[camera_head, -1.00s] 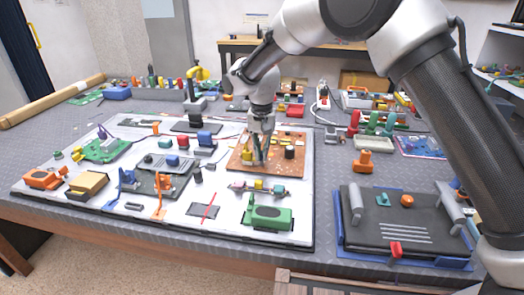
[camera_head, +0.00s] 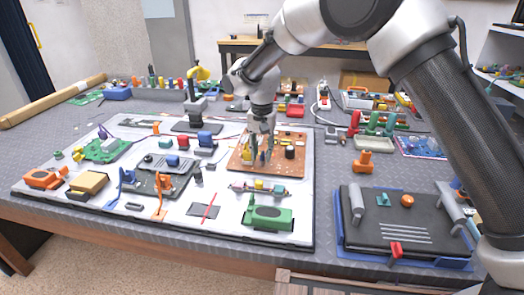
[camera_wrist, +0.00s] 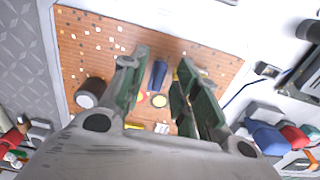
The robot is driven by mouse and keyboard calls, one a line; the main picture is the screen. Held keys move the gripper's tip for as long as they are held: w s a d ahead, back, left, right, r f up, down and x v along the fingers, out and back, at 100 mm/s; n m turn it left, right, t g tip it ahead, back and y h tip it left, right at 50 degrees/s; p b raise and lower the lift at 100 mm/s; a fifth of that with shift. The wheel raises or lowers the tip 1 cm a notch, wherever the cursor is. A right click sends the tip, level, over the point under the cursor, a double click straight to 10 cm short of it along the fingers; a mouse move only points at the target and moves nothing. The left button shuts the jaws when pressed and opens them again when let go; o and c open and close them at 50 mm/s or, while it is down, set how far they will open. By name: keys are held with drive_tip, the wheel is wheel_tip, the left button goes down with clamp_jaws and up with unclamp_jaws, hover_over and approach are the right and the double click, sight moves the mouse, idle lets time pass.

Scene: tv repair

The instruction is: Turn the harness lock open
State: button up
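No part is clearly labelled as the harness lock, so I cannot tell for sure which one it is. My gripper (camera_head: 262,152) is low over the orange-brown circuit board (camera_head: 238,168). In the wrist view my gripper (camera_wrist: 163,88) is open, with its dark green finger pads apart. A narrow blue part (camera_wrist: 158,74) shows between the pads with gaps on both sides. A small round yellowish part (camera_wrist: 159,101) lies just below it in that picture. The bottoms of these parts and any contact with my fingers are hidden.
A dark cylinder (camera_wrist: 91,92) stands on the board beside my gripper. A green module (camera_head: 268,214) and a strip of small parts (camera_head: 258,188) lie in front on the white mat. A black device with a red lever (camera_head: 396,249) lies at right.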

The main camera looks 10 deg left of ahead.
sight(262, 153)
drive_tip(key=shift+r, duration=0.1)
wheel_tip(262, 153, up, 12)
idle(0.5)
